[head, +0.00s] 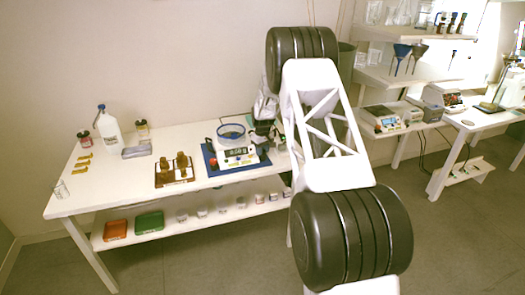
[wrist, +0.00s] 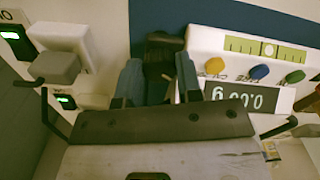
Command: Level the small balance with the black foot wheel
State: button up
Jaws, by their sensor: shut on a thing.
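The small balance (head: 238,158) is white with a dark display and a blue-rimmed round pan on top. It stands on a blue mat (head: 209,163) on the white table. In the wrist view the balance (wrist: 205,42) appears upside down, with a display reading 0.00 g, orange, blue and green buttons, and a yellow-green level strip (wrist: 245,46). A pale round bubble shows near the strip's middle. My gripper (wrist: 157,75) is beside the balance, its blue-grey fingers shut on the black foot wheel (wrist: 160,50). In the head view my gripper (head: 264,136) is partly hidden by my arm.
A wooden tray with brass weights (head: 174,170) stands left of the mat. A white bottle (head: 107,128), jars and small yellow pieces (head: 83,161) are at the table's left end. In the wrist view, white devices with green displays (wrist: 65,101) appear at left.

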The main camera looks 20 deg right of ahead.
jog(key=shift+n, duration=0.3)
jog(key=o, duration=0.7)
jog(key=shift+c, duration=0.2)
jog(key=shift+r, duration=3.9)
jog(key=shift+s+r, duration=0.1)
